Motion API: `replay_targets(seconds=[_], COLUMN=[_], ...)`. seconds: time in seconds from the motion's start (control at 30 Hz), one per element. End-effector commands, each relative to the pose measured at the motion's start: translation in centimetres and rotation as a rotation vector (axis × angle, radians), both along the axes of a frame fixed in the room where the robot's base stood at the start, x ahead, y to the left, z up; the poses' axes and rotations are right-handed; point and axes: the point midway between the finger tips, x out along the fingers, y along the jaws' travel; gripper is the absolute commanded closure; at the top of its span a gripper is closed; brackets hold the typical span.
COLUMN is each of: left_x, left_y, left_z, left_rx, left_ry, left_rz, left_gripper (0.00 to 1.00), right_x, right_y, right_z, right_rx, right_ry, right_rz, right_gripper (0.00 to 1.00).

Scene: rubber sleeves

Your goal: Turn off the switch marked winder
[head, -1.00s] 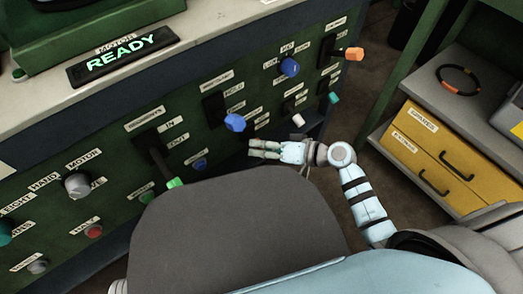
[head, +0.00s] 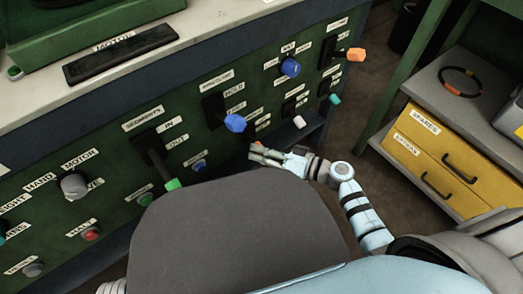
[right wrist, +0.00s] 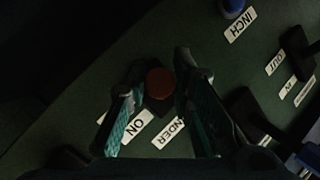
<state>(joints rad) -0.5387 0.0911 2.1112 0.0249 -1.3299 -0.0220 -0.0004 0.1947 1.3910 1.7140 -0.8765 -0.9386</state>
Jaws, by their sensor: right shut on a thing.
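In the right wrist view a switch with a round dull-red tip (right wrist: 160,83) stands between my fingers on the green panel. A label partly hidden by a finger reads "NDER" (right wrist: 168,133), and an "ON" label (right wrist: 130,132) is beside it. My right gripper (head: 254,153) is at the lower panel in the head view, shut on this switch. A small orange-red tip (head: 258,143) shows by its fingers there. The fingers hide parts of the switch and labels, so its exact position is unclear. My left gripper is not in view.
A blue-tipped lever (head: 235,123) is just above my right gripper. A green-tipped lever (head: 172,184), a blue knob (head: 290,67) and an orange-tipped lever (head: 355,55) also project from the panel. Yellow drawers (head: 445,160) stand at the right.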

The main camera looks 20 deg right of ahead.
Motion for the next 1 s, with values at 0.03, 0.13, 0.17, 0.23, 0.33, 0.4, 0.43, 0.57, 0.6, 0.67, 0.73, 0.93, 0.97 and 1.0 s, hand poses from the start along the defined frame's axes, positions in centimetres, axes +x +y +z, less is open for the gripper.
replay_targets(seconds=[0.03,0.13,0.17,0.23,0.33,0.4,0.43,0.57,0.6,0.67,0.73,0.93,0.97,1.0], left_x=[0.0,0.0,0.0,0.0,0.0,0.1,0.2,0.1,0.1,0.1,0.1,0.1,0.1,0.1], left_y=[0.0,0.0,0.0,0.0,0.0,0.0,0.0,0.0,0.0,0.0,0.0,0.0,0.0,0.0], left_z=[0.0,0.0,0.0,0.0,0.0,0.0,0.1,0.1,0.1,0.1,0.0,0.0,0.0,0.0], left_rx=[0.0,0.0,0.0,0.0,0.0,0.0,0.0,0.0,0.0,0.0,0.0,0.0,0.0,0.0], left_ry=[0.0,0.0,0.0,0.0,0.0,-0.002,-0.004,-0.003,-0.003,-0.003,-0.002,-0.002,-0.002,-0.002], left_rz=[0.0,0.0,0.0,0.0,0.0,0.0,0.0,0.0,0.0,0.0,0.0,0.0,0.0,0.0], left_gripper=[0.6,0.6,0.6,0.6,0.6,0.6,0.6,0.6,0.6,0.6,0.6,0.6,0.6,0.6], right_x=[0.0,0.0,0.0,0.0,0.0,0.0,-0.1,-1.0,-1.6,-2.6,-4.0,-7.0,-7.3,-7.6], right_y=[0.0,0.0,0.0,0.0,0.0,0.0,-0.1,-1.2,-1.8,-3.0,-4.5,-8.0,-8.3,-8.7], right_z=[-0.2,-0.1,-0.1,-0.1,-0.1,-0.1,0.0,0.1,0.2,0.4,0.7,1.5,1.5,1.6], right_rx=[-0.002,-0.002,-0.001,-0.001,0.0,0.0,-0.001,-0.004,-0.006,-0.007,-0.008,-0.005,-0.004,-0.004], right_ry=[0.003,0.003,0.003,0.002,0.002,0.002,0.001,0.002,0.003,0.004,0.004,0.004,0.005,0.003], right_rz=[-0.001,-0.001,0.0,-0.001,0.0,0.0,0.0,-0.001,0.001,0.001,0.001,0.0,0.0,0.0], right_gripper=[0.74,0.58,0.58,0.58,0.58,0.58,0.58,0.58,0.58,0.58,0.58,0.58,0.58,0.58])
